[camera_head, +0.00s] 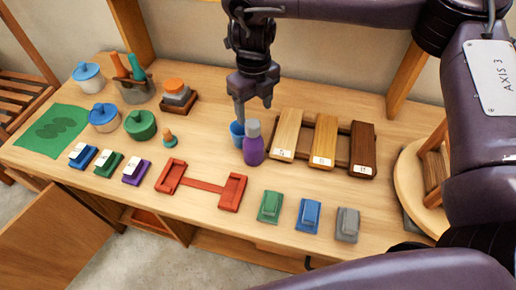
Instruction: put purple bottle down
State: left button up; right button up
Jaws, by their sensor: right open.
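The purple bottle (253,149), with a grey cap, stands upright on the wooden table right of the table's middle. A blue cup (238,133) is directly beside it on the left, partly hidden. My right gripper (254,104) points down just above and behind the bottle's cap. It is open, and I see nothing between its fingers. The arm comes in from the upper right. My left gripper is not in view.
Three wooden blocks (323,141) stand on a dark rack right of the bottle. A red bracket (202,186) lies in front to the left. Green, blue (308,215) and grey blocks line the front edge. Lidded pots (140,125) and a green mat (52,131) are at left.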

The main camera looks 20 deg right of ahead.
aim_at(253, 123)
jog(key=shift+f, duration=0.2)
jog(key=shift+a+f+n, duration=0.2)
jog(key=shift+f+n, duration=0.1)
jog(key=shift+f, duration=1)
jog(key=shift+f+p, duration=0.35)
jog(key=shift+p, duration=0.25)
notch_tip(253, 123, down, 4)
jog(key=shift+s+r+p, duration=0.15)
jog(key=shift+r+p, duration=0.05)
jog(key=shift+p, duration=0.55)
jog(key=shift+f, duration=0.35)
jog(key=shift+r, duration=0.1)
grip_shut()
